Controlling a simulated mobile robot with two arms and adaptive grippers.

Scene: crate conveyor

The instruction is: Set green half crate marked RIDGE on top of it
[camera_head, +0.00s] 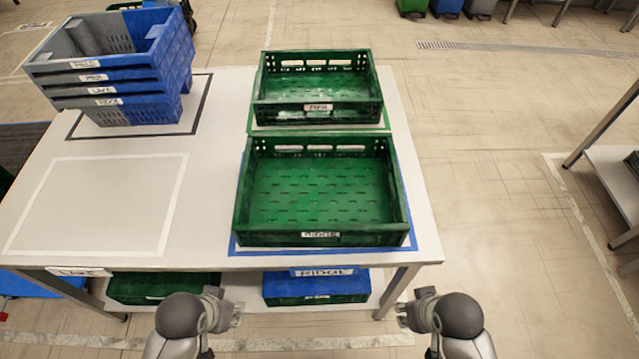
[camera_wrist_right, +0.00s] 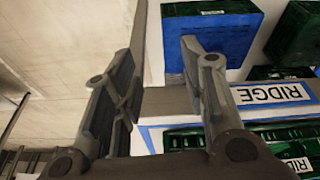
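The green half crate marked RIDGE (camera_head: 320,239) stands upright and empty at the table's front right, inside a blue outline. Part of it shows at the bottom of the right wrist view (camera_wrist_right: 265,140), upside down. Behind it is another empty green crate (camera_head: 318,116) in a green outline; its label is too small to read surely. My left gripper (camera_head: 238,313) is in front of the table, apart from the crates, and looks open and empty. My right gripper (camera_head: 401,314) is also in front; the right wrist view shows its fingers (camera_wrist_right: 162,60) apart with nothing between them.
A stack of several blue-and-grey crates (camera_head: 150,80) stands at the table's back left in a black outline. The white-outlined area (camera_head: 100,205) at front left is empty. Crates lie on the shelf below, including a green one (camera_head: 160,287). Another table (camera_head: 615,180) stands at right.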

